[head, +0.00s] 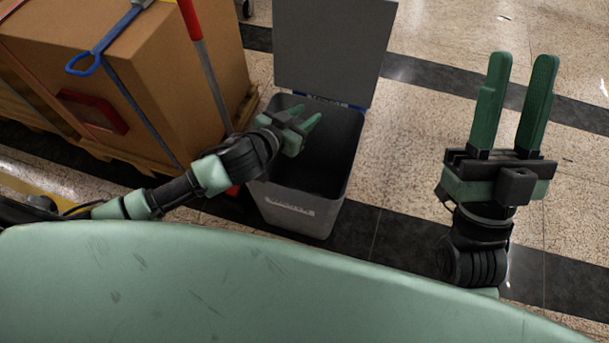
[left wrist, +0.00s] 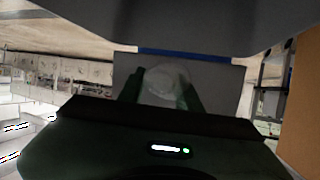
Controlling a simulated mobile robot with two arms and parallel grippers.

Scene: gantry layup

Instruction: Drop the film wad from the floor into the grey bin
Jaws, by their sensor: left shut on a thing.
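The grey bin (head: 296,217) stands on the floor with its lid (head: 330,50) raised and its inside dark. My left gripper (head: 304,114) is over the bin's opening, its fingers pointing up and right toward the lid side. In the left wrist view a pale, translucent film wad (left wrist: 166,82) sits between the two green fingers, and the gripper is shut on it. The wad is not clearly seen in the head view. My right gripper (head: 521,62) is open and empty, held up at the right, away from the bin.
A large cardboard box (head: 180,75) on a pallet stands left of the bin. Open speckled floor (head: 410,150) lies right of the bin.

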